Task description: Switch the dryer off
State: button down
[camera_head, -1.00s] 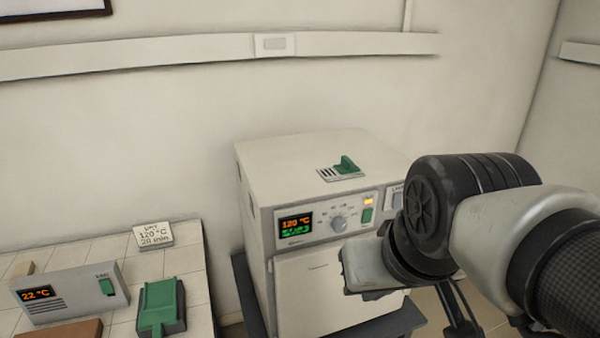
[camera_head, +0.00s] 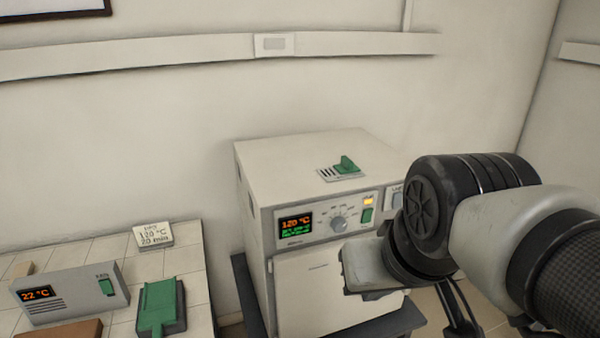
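The dryer is the white box (camera_head: 275,195) on a dark stand, right of the middle. Its front panel has a lit display (camera_head: 295,226) reading 120 °C in orange with green text below. A grey round knob (camera_head: 339,224), a green rocker switch (camera_head: 366,216) and a lit orange lamp (camera_head: 368,201) sit right of the display. A green lever (camera_head: 346,165) stands on its top plate. My gripper (camera_head: 362,265) is in front of the dryer's door, below the knob and switch. Its fingers cannot be made out, and part of the dryer's right side is hidden by my arm.
A tiled bench (camera_head: 195,256) at left holds a grey unit (camera_head: 70,292) reading 22 with a green switch, a green-topped device (camera_head: 158,307), a brown block (camera_head: 68,330) and a card (camera_head: 153,235) marked 120 °C, 20 min. A gap separates bench and dryer.

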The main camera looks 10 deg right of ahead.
aim_at(366, 216)
jog(key=l+u, duration=0.25)
jog(key=u, duration=0.2)
jog(key=k+l+u, duration=0.15)
jog(key=u, duration=0.3)
